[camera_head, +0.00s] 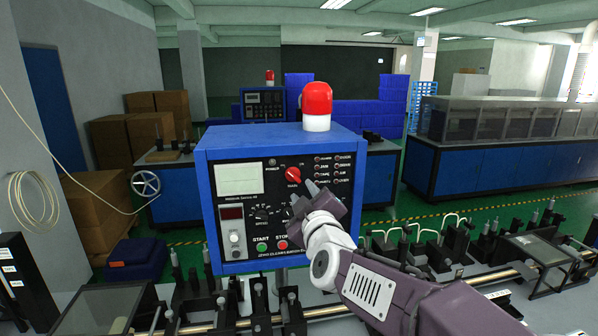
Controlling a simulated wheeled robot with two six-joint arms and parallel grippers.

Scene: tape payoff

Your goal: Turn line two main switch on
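A blue control box (212,185) with a black front panel stands in the middle of the view. A red rotary knob (293,174), which looks like the main switch, sits near the top middle of the panel, under small lettering too fine to read. My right gripper (302,191) is just below and right of the knob, its two fingertips apart and pointing toward the panel. Nothing shows between them, and the knob appears outside them. The gripper and wrist hide the panel's lower right part. My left gripper is not in view.
A green START button (262,246) and a red STOP button (282,245) sit low on the panel. A red beacon (317,100) stands on the box. Rails with several black fixtures run along the front. A second, similar box (263,104) stands behind.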

